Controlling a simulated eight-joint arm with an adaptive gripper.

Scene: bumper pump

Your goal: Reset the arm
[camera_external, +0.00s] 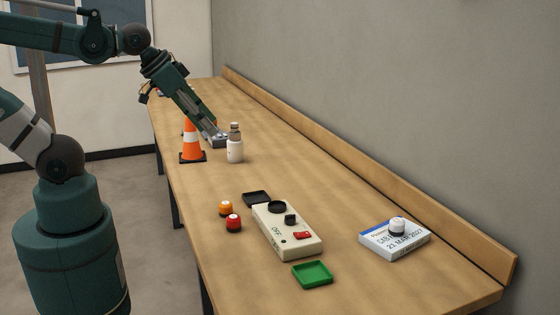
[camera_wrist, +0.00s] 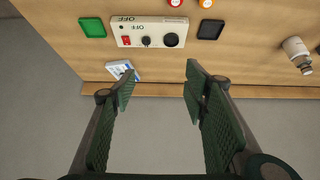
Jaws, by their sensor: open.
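My gripper (camera_external: 216,139) is at the end of my arm, toward the far part of the bench, close to the orange cone and the white bottle in the outside view. In the wrist view its two green fingers (camera_wrist: 161,76) are spread wide with nothing between them. The fingers point toward the bench edge strip. I cannot tell the exact gap between the gripper and the cone or bottle.
The cone (camera_external: 192,138) and bottle (camera_external: 235,148) stand upright. A wall borders the bench.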

